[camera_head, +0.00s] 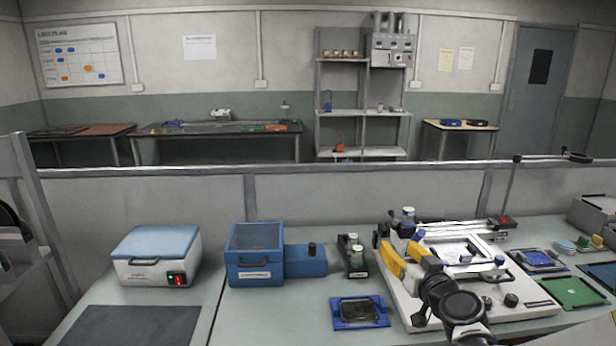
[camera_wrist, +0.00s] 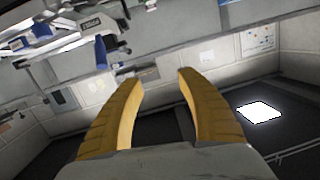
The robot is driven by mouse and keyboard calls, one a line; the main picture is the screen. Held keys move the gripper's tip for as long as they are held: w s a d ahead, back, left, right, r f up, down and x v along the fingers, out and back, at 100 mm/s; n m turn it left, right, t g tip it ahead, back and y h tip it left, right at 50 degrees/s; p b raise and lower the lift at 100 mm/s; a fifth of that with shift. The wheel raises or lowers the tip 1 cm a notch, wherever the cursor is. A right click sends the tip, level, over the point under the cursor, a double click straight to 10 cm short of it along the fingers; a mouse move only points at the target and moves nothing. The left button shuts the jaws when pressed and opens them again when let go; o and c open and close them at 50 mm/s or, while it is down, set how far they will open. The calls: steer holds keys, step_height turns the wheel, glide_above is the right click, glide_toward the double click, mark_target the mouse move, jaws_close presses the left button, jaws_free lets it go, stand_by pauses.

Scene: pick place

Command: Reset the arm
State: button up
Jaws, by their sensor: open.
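My gripper (camera_head: 400,248) is in front of the white bench machine with an open frame (camera_head: 535,300), at the right of the head view. Its two yellow fingers point away from my body, and the dark wrist joint is nearer the camera. In the wrist view my gripper (camera_wrist: 158,77) has its fingers spread with a clear gap and nothing between them. The wrist view is strongly tilted and shows walls and dark floor beyond the fingertips. The gripper and arm hide part of the white machine in the head view.
On the bench stand a white box with a blue lid (camera_head: 155,250), a blue box (camera_head: 255,268), a black bottle holder (camera_head: 353,262) and a small blue tray (camera_head: 360,312). A green board (camera_head: 573,292) lies at right. A low partition (camera_head: 150,205) runs behind.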

steer(key=s+a+n+g+y, duration=0.15)
steer(key=s+a+g, duration=0.5)
steer(key=s, duration=0.65)
steer(key=s+d+f+m+g+h, duration=0.1)
steer(key=s+f, duration=0.1)
steer(key=s, duration=0.5)
steer(key=s+d+f+g+h, duration=0.1)
steer(key=s+f+g+h, duration=0.1)
steer(key=s, duration=0.6)
steer(key=shift+s+d+f+m, duration=0.15)
steer(key=shift+s+f+m, duration=0.05)
steer(key=shift+f+m, duration=0.15)
steer(key=shift+h, duration=0.25)
